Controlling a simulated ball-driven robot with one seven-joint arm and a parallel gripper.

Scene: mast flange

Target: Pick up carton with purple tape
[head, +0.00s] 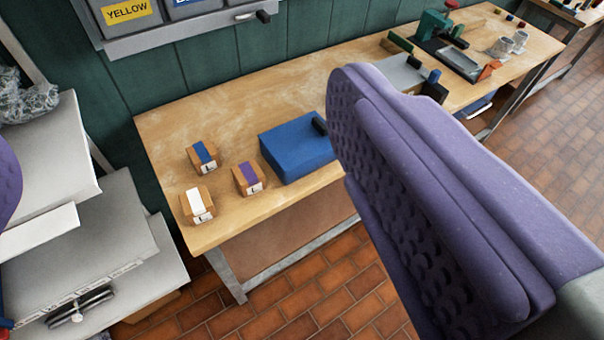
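The carton with purple tape (248,179) is a small brown box with a white label on its front. It sits on the wooden workbench (300,95) near the front edge, left of a blue box. A carton with blue tape (203,157) stands behind it to the left, and a carton with white tape (197,205) stands in front to the left. My gripper (178,140) is open and empty. Its purple padded right finger fills the right side, and part of the other finger shows at the left edge. The cartons appear between the fingers, well beyond them.
The blue box (296,148) is close to the purple-taped carton's right. A grey shelf unit (88,238) stands left of the bench. Labelled bins (130,15) hang on the green wall. Bench behind the cartons is clear.

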